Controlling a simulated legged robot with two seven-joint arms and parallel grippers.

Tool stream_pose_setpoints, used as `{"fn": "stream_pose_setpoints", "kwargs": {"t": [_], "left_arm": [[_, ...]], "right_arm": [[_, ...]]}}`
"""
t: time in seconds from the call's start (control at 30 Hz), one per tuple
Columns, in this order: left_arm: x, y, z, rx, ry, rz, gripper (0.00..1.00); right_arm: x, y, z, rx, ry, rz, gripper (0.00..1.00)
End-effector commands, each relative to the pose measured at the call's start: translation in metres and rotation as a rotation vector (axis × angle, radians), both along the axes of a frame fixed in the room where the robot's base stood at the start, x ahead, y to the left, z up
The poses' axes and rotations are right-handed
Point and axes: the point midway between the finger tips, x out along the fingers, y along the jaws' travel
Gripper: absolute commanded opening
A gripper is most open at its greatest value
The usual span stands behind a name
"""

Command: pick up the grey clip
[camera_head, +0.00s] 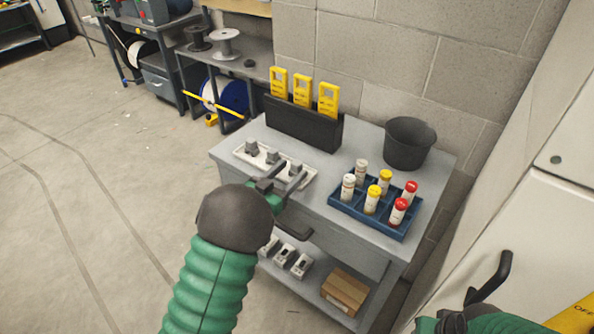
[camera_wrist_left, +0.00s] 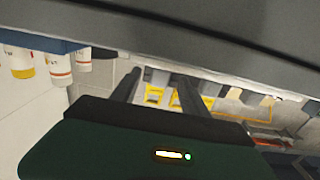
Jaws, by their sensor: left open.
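Several small grey clips stand in a row on a white tray (camera_head: 307,182) at the left of the grey bench. One clip (camera_head: 251,147) is at the far left, one (camera_head: 272,157) is in the middle, and one (camera_head: 295,168) is at the right. My left gripper (camera_head: 274,179) is open at the front edge of the tray, close to the right-hand clip. In the left wrist view, its two dark fingers (camera_wrist_left: 156,84) reach toward a grey block that shows between their tips; contact cannot be told. Part of my right gripper (camera_head: 452,322) shows at the bottom right, mostly cut off.
A blue rack (camera_head: 347,211) with several capped vials stands to the right, with a dark bucket (camera_head: 408,145) behind it. A black holder (camera_head: 300,125) with yellow devices stands at the back. The lower shelf holds a cardboard box (camera_head: 345,290). A white cabinet (camera_head: 530,215) is at the right.

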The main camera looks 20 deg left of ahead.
Motion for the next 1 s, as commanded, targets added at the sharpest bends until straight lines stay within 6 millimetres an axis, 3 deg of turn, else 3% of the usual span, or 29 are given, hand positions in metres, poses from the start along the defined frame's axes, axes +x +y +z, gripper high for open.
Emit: {"fn": "stream_pose_setpoints", "kwargs": {"t": [0.1,0.3,0.7,1.0], "left_arm": [[0.01,-0.0045,0.0014,-0.001,-0.002,-0.001,0.53],[0.0102,-0.0042,0.0019,-0.001,-0.002,0.0,0.51],[0.0101,-0.004,0.0015,0.0,-0.001,0.0,0.0],[0.0101,-0.0039,0.0018,0.0,-0.001,0.0,0.0]], "right_arm": [[0.0001,0.0001,-0.0005,0.0,0.0,0.0,0.36],[0.0001,0.0001,-0.0003,0.0,0.0,0.0,0.36],[0.0001,0.0001,-0.0003,0.0,0.0,0.0,0.36],[0.0,0.0001,-0.0002,0.0,0.0,0.0,0.36]]}}
